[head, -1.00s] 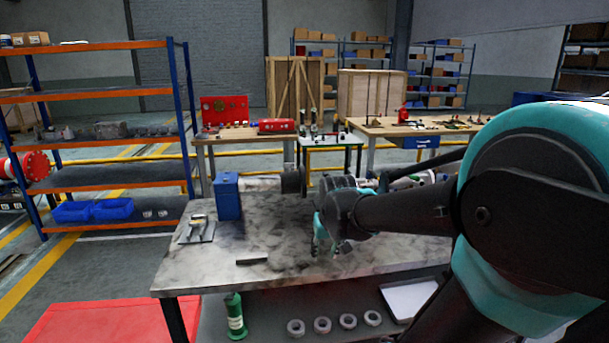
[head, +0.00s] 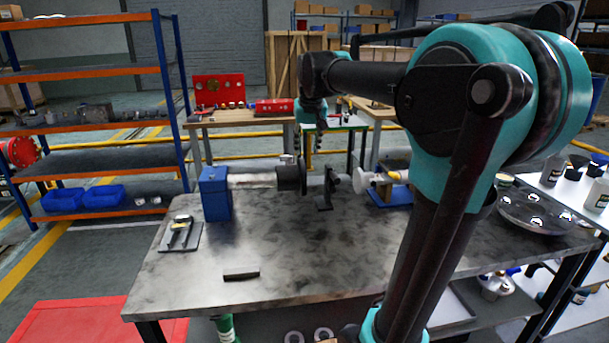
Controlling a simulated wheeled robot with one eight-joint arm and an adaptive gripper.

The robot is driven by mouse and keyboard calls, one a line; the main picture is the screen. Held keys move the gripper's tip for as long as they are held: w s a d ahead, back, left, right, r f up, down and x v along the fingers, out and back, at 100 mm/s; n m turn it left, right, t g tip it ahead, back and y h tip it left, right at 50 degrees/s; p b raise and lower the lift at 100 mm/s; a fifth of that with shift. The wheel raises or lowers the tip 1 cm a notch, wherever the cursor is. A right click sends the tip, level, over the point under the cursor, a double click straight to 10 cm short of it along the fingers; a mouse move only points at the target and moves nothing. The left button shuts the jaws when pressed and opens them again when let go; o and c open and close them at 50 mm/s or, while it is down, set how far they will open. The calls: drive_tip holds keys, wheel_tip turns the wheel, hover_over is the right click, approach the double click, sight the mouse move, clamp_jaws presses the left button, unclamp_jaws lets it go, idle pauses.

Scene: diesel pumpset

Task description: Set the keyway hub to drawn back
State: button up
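A dark round hub (head: 291,177) sits on the pale shaft (head: 252,181) that runs right from the blue block (head: 215,196). It looks most like the keyway hub, but I cannot make out a keyway. A dark upright stand (head: 327,188) is just to its right, and a white flanged piece (head: 364,180) on a blue base (head: 390,193) lies beyond. My gripper (head: 312,142) points down, above and slightly right of the hub, apart from it. Its two small fingers look spread and empty.
A caliper (head: 181,232) lies on a grey plate at the table's left. A dark bar (head: 241,274) lies near the front edge. A round metal tray (head: 545,214) is at the right.

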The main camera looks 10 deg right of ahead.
sight(304, 177)
drive_tip(key=x, duration=1.3)
drive_tip(key=shift+f, duration=0.1)
drive_tip(key=shift+c, duration=0.6)
clamp_jaws()
